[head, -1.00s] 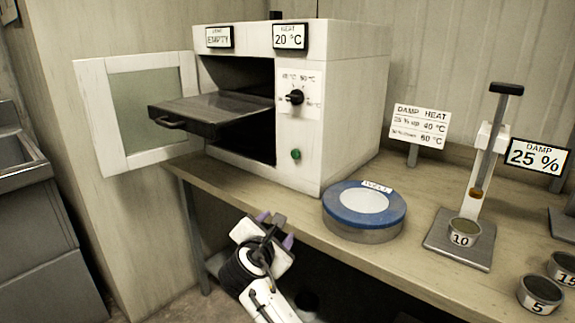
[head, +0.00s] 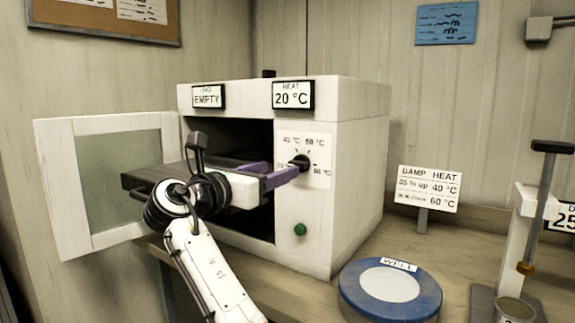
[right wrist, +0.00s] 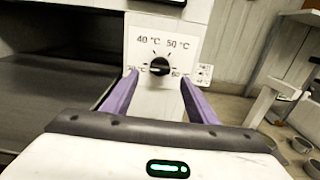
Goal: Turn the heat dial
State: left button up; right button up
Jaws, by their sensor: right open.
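The black heat dial (head: 299,162) is on a white plate on the oven's front, with temperature marks around it. It also shows in the right wrist view (right wrist: 159,66), between and just beyond my purple fingertips. My right gripper (head: 278,174) is open in front of the dial, its two fingers either side of it; I cannot tell whether they touch it. The heat display (head: 293,95) reads 20 °C. The oven (head: 350,180) is white, with its door (head: 105,185) open at the left and a dark tray (head: 140,180) pulled out. My left gripper is not in view.
A green button (head: 300,230) is below the dial. A sign (head: 429,188) pairs damp readings with heats of 40 °C and 60 °C. A blue-rimmed round container (head: 390,285) labelled WELL stands right of the oven. A press-like stand (head: 530,230) is at the far right.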

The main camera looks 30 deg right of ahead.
aim_at(296, 164)
jog(key=x, duration=0.6)
jog(key=shift+w+d, duration=0.2)
jog(key=shift+d, duration=0.45)
jog(key=shift+w, duration=0.1)
jog(key=c, duration=1.1)
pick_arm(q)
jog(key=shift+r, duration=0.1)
pick_arm(e)
jog(key=shift+o, duration=0.2)
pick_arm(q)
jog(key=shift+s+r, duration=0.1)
